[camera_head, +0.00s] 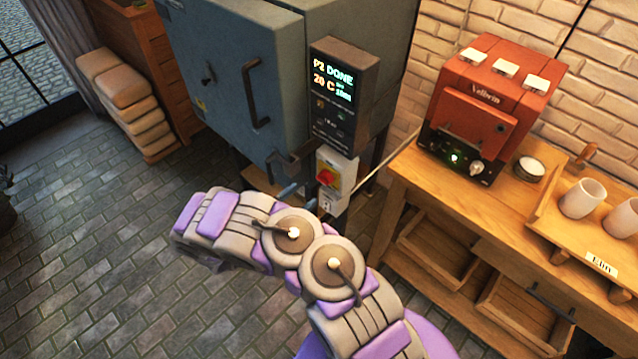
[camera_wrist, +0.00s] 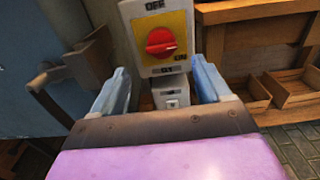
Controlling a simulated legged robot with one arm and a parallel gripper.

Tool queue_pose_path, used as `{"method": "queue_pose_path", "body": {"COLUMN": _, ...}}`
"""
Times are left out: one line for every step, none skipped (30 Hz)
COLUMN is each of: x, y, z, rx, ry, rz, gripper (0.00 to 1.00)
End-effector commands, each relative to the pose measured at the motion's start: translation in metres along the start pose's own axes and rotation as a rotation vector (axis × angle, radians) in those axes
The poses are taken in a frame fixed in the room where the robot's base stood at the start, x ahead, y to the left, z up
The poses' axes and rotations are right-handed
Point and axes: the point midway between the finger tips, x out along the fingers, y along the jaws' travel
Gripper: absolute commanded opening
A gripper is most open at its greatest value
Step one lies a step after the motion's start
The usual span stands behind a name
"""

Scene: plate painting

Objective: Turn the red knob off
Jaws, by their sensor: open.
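The red knob (camera_head: 326,177) sits on a yellow plate on a white switch box (camera_head: 341,166), below the kiln's control panel. In the wrist view the red knob (camera_wrist: 160,41) is straight ahead, with "OFF" marked above it and a second mark at its lower right. Its grip looks roughly horizontal, slightly tilted. My gripper (camera_wrist: 162,88) is open and empty, its two blue fingers on either side of the box's lower part in the picture, below the knob and apart from it. In the head view my arm reaches toward the box, and the fingertips are partly hidden.
The blue-grey kiln (camera_head: 235,75) has a handle and a latch close to the switch box. Its display (camera_head: 335,85) reads "DONE" and "20 C". A wooden table (camera_head: 420,187) with a red machine (camera_head: 490,105) and cups stands to the right.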

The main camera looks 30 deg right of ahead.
Motion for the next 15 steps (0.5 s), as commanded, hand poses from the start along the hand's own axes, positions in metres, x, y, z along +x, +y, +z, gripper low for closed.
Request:
{"method": "queue_pose_path", "body": {"x": 0.011, "y": -0.001, "z": -0.001, "rx": 0.001, "ry": 0.000, "rz": -0.006, "gripper": 0.77}}
{"method": "queue_pose_path", "body": {"x": 0.017, "y": -0.001, "z": -0.001, "rx": 0.002, "ry": 0.000, "rz": -0.005, "gripper": 0.77}}
{"method": "queue_pose_path", "body": {"x": 0.026, "y": -0.001, "z": -0.001, "rx": 0.002, "ry": 0.000, "rz": -0.006, "gripper": 0.77}}
{"method": "queue_pose_path", "body": {"x": 0.032, "y": -0.001, "z": -0.001, "rx": 0.002, "ry": 0.001, "rz": -0.006, "gripper": 0.77}}
{"method": "queue_pose_path", "body": {"x": 0.038, "y": -0.001, "z": -0.001, "rx": 0.002, "ry": 0.001, "rz": -0.005, "gripper": 0.77}}
{"method": "queue_pose_path", "body": {"x": 0.046, "y": -0.002, "z": -0.001, "rx": 0.002, "ry": 0.001, "rz": -0.006, "gripper": 0.77}}
{"method": "queue_pose_path", "body": {"x": 0.051, "y": -0.002, "z": -0.001, "rx": 0.002, "ry": 0.001, "rz": -0.005, "gripper": 0.77}}
{"method": "queue_pose_path", "body": {"x": 0.057, "y": -0.002, "z": -0.001, "rx": 0.002, "ry": 0.001, "rz": -0.005, "gripper": 0.77}}
{"method": "queue_pose_path", "body": {"x": 0.063, "y": -0.002, "z": -0.001, "rx": 0.001, "ry": 0.001, "rz": -0.005, "gripper": 0.77}}
{"method": "queue_pose_path", "body": {"x": 0.067, "y": -0.002, "z": -0.001, "rx": 0.002, "ry": 0.001, "rz": -0.004, "gripper": 0.77}}
{"method": "queue_pose_path", "body": {"x": 0.071, "y": -0.002, "z": -0.001, "rx": 0.001, "ry": 0.001, "rz": -0.004, "gripper": 0.77}}
{"method": "queue_pose_path", "body": {"x": 0.075, "y": -0.002, "z": 0.000, "rx": 0.001, "ry": 0.000, "rz": -0.003, "gripper": 0.77}}
{"method": "queue_pose_path", "body": {"x": 0.078, "y": -0.002, "z": 0.000, "rx": 0.001, "ry": 0.000, "rz": -0.004, "gripper": 0.77}}
{"method": "queue_pose_path", "body": {"x": 0.080, "y": -0.002, "z": 0.000, "rx": 0.001, "ry": 0.000, "rz": -0.004, "gripper": 0.77}}
{"method": "queue_pose_path", "body": {"x": 0.082, "y": -0.001, "z": 0.000, "rx": 0.000, "ry": -0.001, "rz": -0.003, "gripper": 0.77}}
